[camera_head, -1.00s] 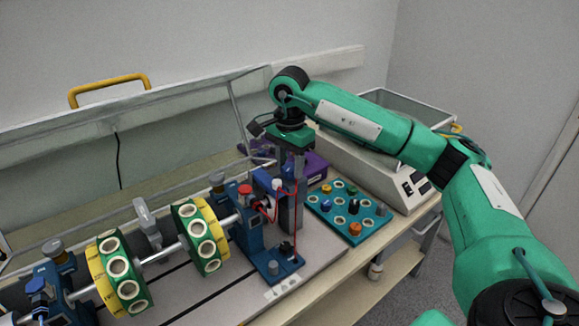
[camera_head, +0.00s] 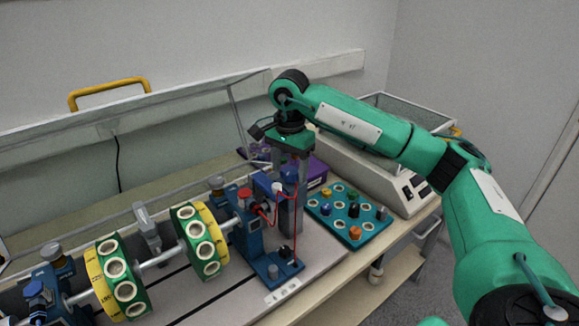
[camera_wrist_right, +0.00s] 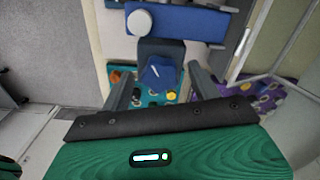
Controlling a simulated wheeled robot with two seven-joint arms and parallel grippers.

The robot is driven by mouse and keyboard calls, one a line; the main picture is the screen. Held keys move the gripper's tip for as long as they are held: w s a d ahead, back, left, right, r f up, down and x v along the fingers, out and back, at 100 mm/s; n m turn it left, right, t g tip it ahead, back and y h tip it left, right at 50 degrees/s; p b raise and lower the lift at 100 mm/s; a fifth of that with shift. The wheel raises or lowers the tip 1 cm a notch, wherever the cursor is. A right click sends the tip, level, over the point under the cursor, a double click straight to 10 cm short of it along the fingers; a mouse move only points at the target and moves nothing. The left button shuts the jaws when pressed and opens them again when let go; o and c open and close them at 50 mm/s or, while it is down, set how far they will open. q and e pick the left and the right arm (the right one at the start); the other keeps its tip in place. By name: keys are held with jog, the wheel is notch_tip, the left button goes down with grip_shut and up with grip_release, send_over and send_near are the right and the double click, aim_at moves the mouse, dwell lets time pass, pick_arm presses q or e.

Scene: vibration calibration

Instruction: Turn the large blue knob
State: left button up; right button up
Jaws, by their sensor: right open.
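A blue faceted piece (camera_wrist_right: 158,73), which looks like the large blue knob, shows in the right wrist view between the two fingers. It sits against a dark blue block. In the head view I cannot make this piece out for certain near the blue motor stand (camera_head: 246,232). My right gripper (camera_head: 290,178) points down beside the top of that stand. Its fingers also show in the right wrist view (camera_wrist_right: 160,87), apart and on either side of the blue piece. I cannot tell whether they touch it. My left gripper is out of view.
A teal panel (camera_head: 373,226) with several small knobs, including an orange one (camera_head: 355,232), lies to the right. A white cap (camera_head: 277,187) and red wires are close to the gripper. Green-and-yellow discs (camera_head: 200,241) sit on a shaft at left. A purple box (camera_head: 317,172) is behind.

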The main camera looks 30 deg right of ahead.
notch_tip(320, 180, up, 8)
notch_tip(320, 180, up, 4)
send_over(289, 171)
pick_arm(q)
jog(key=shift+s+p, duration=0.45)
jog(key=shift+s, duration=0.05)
pick_arm(e)
jog(key=shift+r, duration=0.9)
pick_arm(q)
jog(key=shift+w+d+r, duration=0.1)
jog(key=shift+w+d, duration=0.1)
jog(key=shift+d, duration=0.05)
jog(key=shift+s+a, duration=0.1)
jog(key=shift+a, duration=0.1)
